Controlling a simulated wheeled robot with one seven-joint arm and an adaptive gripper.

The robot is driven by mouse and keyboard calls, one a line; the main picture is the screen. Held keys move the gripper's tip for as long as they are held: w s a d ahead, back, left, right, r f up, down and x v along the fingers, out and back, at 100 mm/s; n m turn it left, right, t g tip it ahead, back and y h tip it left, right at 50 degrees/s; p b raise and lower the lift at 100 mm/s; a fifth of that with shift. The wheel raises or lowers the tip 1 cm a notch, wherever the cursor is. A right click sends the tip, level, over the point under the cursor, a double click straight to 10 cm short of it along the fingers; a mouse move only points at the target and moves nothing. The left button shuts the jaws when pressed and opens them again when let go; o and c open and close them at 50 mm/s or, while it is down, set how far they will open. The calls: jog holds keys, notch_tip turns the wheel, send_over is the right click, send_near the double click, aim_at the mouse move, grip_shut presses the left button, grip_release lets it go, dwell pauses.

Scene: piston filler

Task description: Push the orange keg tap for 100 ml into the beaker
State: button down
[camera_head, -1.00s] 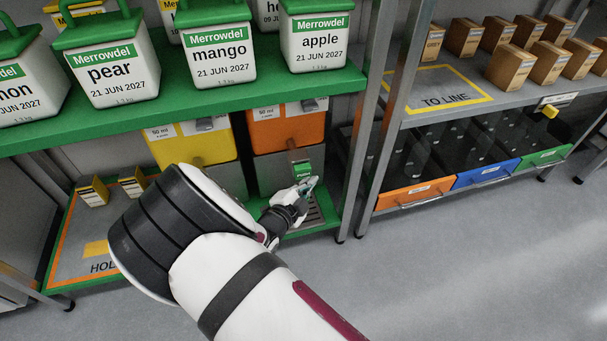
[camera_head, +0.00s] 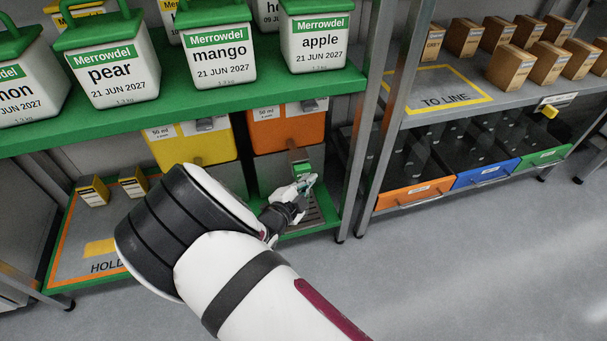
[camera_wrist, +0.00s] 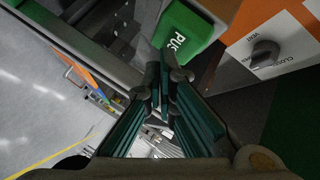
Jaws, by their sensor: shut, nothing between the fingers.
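The orange keg (camera_head: 290,132) stands on the lower shelf, under the green shelf. Its tap has a green push pad (camera_head: 303,168); in the wrist view the pad (camera_wrist: 195,30) shows part of its white lettering. My gripper (camera_head: 310,182) is shut and empty just below and in front of the pad. In the wrist view its fingertips (camera_wrist: 162,66) are close together near the pad's lower edge; I cannot tell whether they touch it. I cannot make out the beaker.
A drip tray (camera_head: 318,212) lies below the tap. A yellow keg (camera_head: 195,143) stands to the left. The steel shelf post (camera_head: 362,150) rises close on the right. The green shelf (camera_head: 250,88) with labelled tubs overhangs the kegs. Open floor lies in front.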

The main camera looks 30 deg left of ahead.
jog(key=shift+w+a, duration=0.45)
jog(key=shift+a, duration=0.1)
dwell(1.0)
jog(key=shift+s+d, duration=0.1)
jog(key=shift+s+d+p, duration=0.65)
jog(key=shift+d, duration=0.1)
jog(key=s+d+p, duration=0.3)
jog(key=shift+s+d, duration=0.15)
jog(key=shift+d, duration=0.25)
jog(key=shift+d, duration=0.1)
dwell(2.8)
jog(key=s+d+y, duration=0.1)
jog(key=s+d+n+y+p, duration=0.1)
jog(key=d, duration=0.1)
jog(key=shift+f, duration=0.1)
